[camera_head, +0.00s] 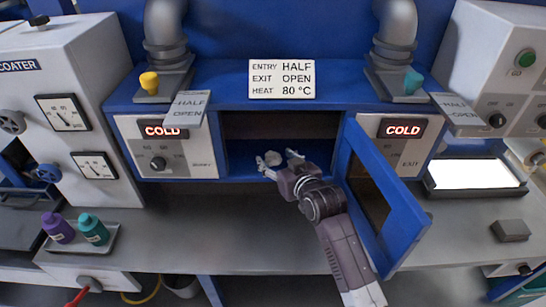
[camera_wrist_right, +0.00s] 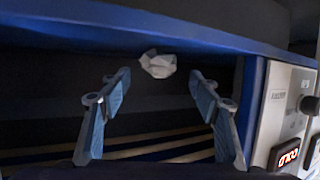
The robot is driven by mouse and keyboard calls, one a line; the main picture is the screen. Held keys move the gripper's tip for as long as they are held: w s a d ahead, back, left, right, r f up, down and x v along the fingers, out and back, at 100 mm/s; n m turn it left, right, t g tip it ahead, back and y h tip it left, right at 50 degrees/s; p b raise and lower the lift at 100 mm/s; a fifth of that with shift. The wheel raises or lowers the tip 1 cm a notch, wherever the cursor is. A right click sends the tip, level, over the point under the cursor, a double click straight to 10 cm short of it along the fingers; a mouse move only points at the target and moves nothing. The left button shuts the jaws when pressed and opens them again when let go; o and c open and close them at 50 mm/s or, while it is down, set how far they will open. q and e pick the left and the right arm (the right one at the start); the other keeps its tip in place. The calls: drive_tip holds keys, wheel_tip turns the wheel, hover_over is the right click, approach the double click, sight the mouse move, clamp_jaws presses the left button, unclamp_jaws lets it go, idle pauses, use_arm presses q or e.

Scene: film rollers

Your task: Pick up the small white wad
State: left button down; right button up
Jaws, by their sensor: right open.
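The small white wad (camera_head: 273,158) is a crumpled, pale lump in the open chamber of the blue machine. In the right wrist view the wad (camera_wrist_right: 158,64) shows just beyond the fingertips, roughly centred between them and slightly above their line. My right gripper (camera_head: 279,160) reaches into the chamber mouth from the lower right. Its two blue-padded fingers (camera_wrist_right: 160,82) are spread apart with nothing between them. I cannot tell whether the wad touches anything except what lies behind it. My left gripper does not show.
A blue door (camera_head: 408,215) stands open on the right, close beside my right arm. COLD panels (camera_head: 165,160) flank the chamber, and its blue edge (camera_wrist_right: 200,30) crosses the wrist view. Purple and teal bottles (camera_head: 93,230) stand on the left. The grey counter (camera_head: 230,240) below is clear.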

sight(276, 158)
drive_tip(key=shift+p+x, duration=0.3)
drive_tip(key=shift+x, duration=1.55)
drive_tip(key=shift+d, duration=0.2)
drive_tip(key=shift+c, duration=0.7)
drive_tip(key=shift+f, duration=0.1)
drive_tip(key=c, duration=0.8)
